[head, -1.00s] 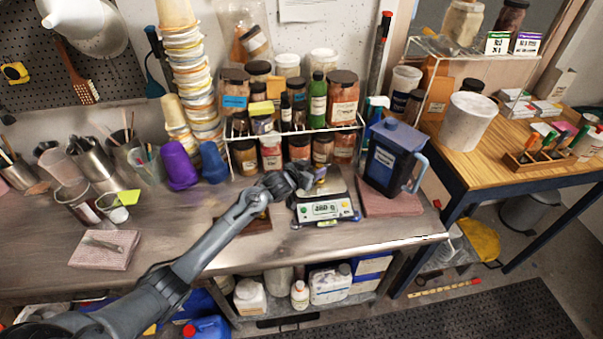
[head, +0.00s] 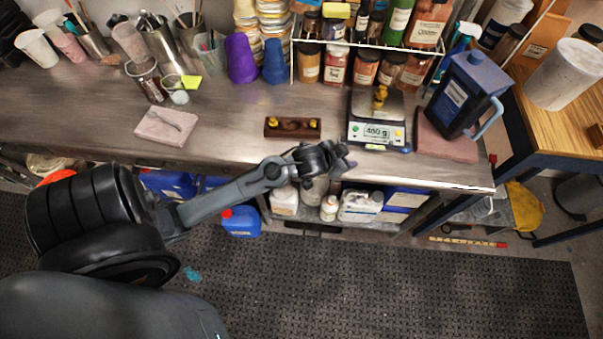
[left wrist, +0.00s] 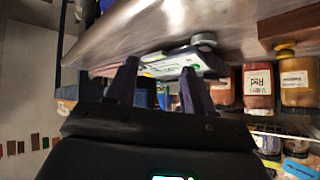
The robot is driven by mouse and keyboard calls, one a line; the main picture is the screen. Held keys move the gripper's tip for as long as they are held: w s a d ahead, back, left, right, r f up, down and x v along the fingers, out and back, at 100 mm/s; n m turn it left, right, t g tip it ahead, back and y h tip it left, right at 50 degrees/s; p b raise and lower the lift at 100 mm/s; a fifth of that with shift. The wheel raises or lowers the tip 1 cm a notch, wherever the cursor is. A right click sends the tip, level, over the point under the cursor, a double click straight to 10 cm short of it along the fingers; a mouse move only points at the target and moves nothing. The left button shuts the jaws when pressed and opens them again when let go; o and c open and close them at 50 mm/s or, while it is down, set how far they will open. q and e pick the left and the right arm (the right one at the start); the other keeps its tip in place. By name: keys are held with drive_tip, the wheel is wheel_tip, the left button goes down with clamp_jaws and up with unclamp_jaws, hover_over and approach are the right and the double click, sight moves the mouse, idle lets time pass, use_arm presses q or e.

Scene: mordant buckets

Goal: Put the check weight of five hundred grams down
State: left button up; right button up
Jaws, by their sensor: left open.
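A brass weight (head: 380,97) stands upright on the pan of the digital scale (head: 377,135) on the steel bench. The lit display is too small to read surely. My left gripper (head: 345,158) is open and empty at the bench's front edge, in front of and a little left of the scale, apart from the weight. In the left wrist view, the picture is upside down and the scale (left wrist: 185,63) shows beyond the spread fingers (left wrist: 160,88). A dark wooden block (head: 293,134) with small brass weights lies left of the scale. My right gripper is out of view.
A blue lidded jug (head: 462,95) stands on a reddish board (head: 440,146) right of the scale. A rack of jars (head: 364,67) is behind. A pink cloth (head: 167,127) lies at the left. The bench between cloth and block is bare.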

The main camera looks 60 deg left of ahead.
use_arm(q)
drive_tip(key=s+d+g, duration=0.3)
drive_tip(key=s+d, duration=0.2)
drive_tip(key=s, duration=0.5)
drive_tip(key=s+d+m+g+h, duration=0.1)
drive_tip(key=s+d+g, duration=0.2)
drive_tip(key=s, duration=0.8)
drive_tip(key=d, duration=0.2)
drive_tip(key=shift+s+d+f+m+h, duration=0.3)
drive_tip(key=shift+d+f, duration=0.05)
wheel_tip(320, 180, up, 23)
drive_tip(key=p, duration=2.3)
drive_tip(key=shift+r, duration=0.15)
